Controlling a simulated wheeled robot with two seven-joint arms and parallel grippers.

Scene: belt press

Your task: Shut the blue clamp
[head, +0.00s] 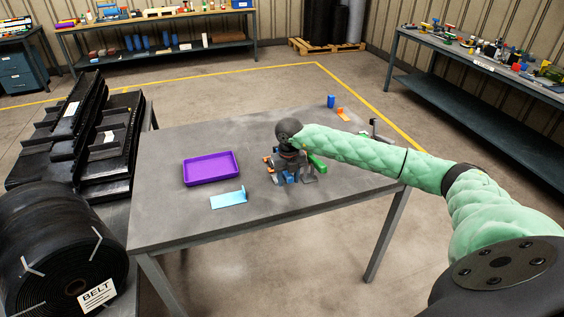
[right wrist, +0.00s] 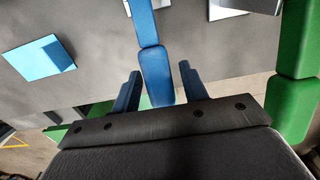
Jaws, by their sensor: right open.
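The blue clamp (head: 291,177) is on the grey table, mostly hidden in the head view under my right gripper (head: 288,163). In the right wrist view, the blue clamp's handle (right wrist: 148,28) reaches in from the top, its padded end between the two fingers of my right gripper (right wrist: 159,72). The fingers are apart, with gaps visible on both sides of the handle. I cannot tell how deep the handle sits between them. My left gripper is not in view.
A green clamp (head: 317,162) is close on the right; its handle (right wrist: 297,60) also shows in the right wrist view. An orange part (head: 268,160) is close on the left. A purple tray (head: 184,171) and a light blue bracket (head: 229,199) lie left on the table.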

